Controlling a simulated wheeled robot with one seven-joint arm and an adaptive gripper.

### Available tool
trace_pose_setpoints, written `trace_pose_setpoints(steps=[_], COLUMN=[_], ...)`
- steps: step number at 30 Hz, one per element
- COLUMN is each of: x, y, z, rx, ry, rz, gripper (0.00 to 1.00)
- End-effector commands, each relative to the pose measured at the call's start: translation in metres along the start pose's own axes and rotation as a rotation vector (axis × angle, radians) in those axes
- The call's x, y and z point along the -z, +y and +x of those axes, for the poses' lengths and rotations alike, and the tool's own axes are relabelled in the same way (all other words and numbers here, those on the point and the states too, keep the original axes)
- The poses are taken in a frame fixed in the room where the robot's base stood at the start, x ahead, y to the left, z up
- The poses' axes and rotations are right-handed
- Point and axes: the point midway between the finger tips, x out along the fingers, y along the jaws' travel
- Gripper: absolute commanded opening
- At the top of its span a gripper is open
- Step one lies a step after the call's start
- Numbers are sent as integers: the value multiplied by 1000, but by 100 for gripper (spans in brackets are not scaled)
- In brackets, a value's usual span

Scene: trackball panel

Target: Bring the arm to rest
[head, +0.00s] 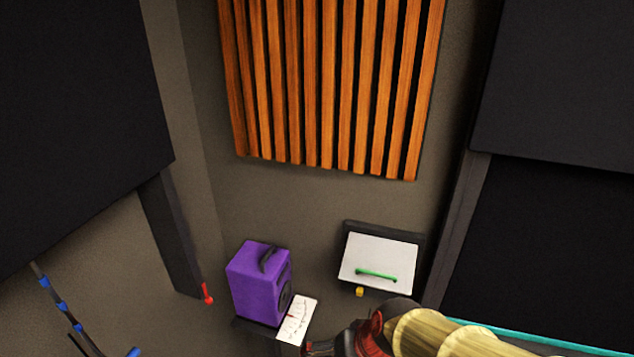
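My arm (430,333) enters the head view from the bottom right, with pale yellow links and a dark red and black wrist. My gripper (318,348) is the small dark part at the bottom edge, pointing left. It is mostly cut off, so its fingers and anything between them cannot be made out. It appears just below a white sheet with dark and red marks (297,320). A tilted white panel (372,257) with a green bar handle (377,275) is above and behind the wrist. A small yellow piece (359,292) is at its lower edge.
A purple speaker-like box (255,285) stands left of the sheet. A red-tipped piece (208,294) is by a dark post (172,235). Large dark panels (70,110) flank both sides. Orange slats (335,90) cover the back wall. A teal edge (540,338) runs at lower right.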

Motion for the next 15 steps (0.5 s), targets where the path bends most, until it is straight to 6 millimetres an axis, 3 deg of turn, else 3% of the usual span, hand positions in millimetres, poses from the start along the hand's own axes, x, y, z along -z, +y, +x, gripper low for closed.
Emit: trace_pose_setpoints(steps=[1,6,15], x=[-14,-51,-88], y=[14,56,124], z=[7,1,0], rx=[-17,-101,-245], ry=[-10,-41,43], rz=[-14,-47,-70], gripper=[96,96,96])
